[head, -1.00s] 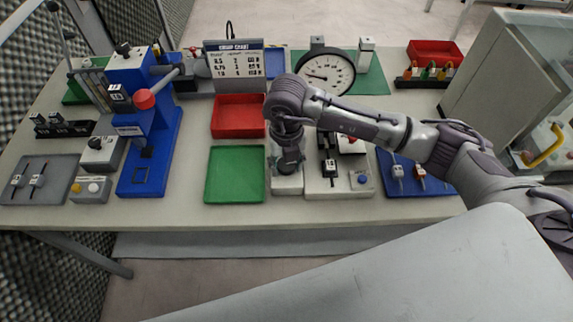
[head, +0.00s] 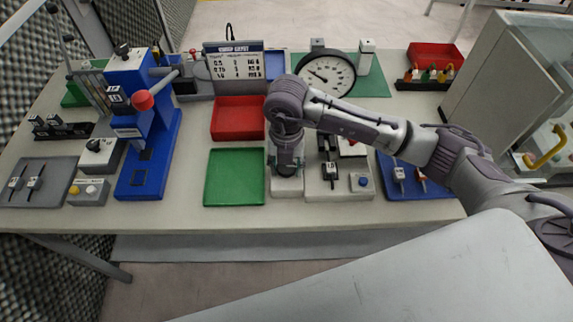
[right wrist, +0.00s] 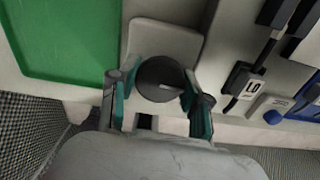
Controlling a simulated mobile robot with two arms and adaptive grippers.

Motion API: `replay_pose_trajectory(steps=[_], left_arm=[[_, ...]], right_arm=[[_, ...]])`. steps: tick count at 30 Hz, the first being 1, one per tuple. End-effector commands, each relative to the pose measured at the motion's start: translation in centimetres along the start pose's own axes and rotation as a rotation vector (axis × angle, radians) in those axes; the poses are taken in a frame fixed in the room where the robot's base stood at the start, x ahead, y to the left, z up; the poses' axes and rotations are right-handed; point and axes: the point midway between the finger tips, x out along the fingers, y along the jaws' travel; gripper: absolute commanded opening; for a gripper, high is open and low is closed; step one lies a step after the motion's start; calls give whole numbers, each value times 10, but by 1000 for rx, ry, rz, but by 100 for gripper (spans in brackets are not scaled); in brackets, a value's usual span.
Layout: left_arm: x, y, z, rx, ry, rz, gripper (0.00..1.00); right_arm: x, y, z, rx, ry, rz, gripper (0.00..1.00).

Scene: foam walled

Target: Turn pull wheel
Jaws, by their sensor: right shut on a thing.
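The pull wheel is a dark round knob (right wrist: 158,76) with a pale mark on its face, on a light grey block (right wrist: 166,38) in the right wrist view. My right gripper (head: 286,168) reaches down over the block's front part in the head view and hides the wheel there. In the right wrist view its two teal-padded fingers stand on either side of the wheel, shut on it. My left gripper is in neither view.
A green tray (head: 235,178) lies just left of the block. A switch unit with a blue button (head: 361,182) stands close on the right. A dial gauge (head: 326,74) and a red bin (head: 238,119) are behind. A blue press (head: 128,180) stands farther left.

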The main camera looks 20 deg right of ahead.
Motion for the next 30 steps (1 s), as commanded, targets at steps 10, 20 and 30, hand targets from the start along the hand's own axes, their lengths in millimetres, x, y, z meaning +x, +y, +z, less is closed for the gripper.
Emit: replay_pose_trajectory(steps=[10, 20, 30], left_arm=[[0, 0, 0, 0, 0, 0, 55], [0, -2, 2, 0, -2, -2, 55], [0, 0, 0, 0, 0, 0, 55]], right_arm=[[0, 0, 0, -1, -1, 1, 74], [-8, 0, 1, -2, -2, 2, 74], [-76, 1, 1, -2, -5, 3, 74]])
